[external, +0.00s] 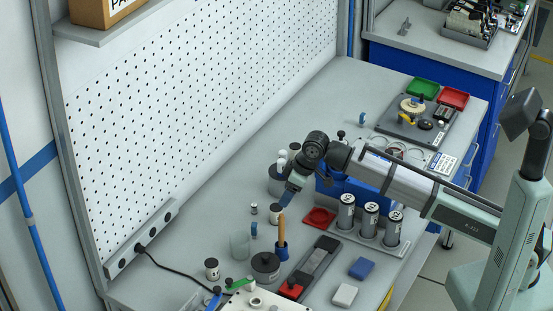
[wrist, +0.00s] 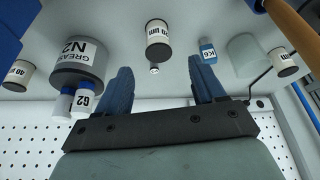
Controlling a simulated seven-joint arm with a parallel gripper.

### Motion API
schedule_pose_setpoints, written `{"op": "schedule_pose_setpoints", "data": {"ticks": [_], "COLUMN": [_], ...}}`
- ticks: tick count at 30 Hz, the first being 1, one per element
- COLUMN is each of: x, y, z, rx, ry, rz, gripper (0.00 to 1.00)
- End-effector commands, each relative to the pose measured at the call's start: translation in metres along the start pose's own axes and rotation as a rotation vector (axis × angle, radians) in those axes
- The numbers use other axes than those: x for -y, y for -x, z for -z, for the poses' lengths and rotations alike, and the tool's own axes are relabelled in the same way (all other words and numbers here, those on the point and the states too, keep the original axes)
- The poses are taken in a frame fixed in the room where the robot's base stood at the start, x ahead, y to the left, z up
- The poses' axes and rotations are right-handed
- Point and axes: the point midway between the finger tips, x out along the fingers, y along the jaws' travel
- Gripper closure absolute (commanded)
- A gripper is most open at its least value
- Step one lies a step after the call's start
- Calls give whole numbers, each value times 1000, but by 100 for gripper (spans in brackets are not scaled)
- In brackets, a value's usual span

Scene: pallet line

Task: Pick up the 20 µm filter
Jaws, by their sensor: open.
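A cylindrical filter (wrist: 158,42) with dark ends and a white "µm" label lies in view just beyond my fingertips in the wrist view; its number is not clearly readable. It seems to be the small cylinder (external: 275,211) by my gripper in the external view. A filter that seems marked 40 µm (wrist: 18,74) is at the left of the wrist view. Another "µm" filter (wrist: 285,65) is at the right; it shows as a cylinder (external: 211,268) in the external view. My gripper (wrist: 160,68) is open, with nothing between its blue fingers; it also shows in the external view (external: 283,203).
A grey GREASE N2 pot (wrist: 78,65) and white-capped bottles (wrist: 82,102) stand left of my fingers. A small metallic piece (wrist: 154,68), a blue K6 piece (wrist: 207,50) and a clear cup (wrist: 243,52) are close by. A wooden-handled tool (external: 281,232) stands upright nearby.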

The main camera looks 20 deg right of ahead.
Motion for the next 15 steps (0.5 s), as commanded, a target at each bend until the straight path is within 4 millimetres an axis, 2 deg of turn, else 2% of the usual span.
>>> {"op": "schedule_pose_setpoints", "data": {"ticks": [3,6,15], "x": [0,0,0], "y": [-20,-31,-45], "z": [0,1,1], "rx": [2,-1,-2], "ry": [-1,-1,-1], "rz": [0,0,0], "gripper": [31,31,31]}}
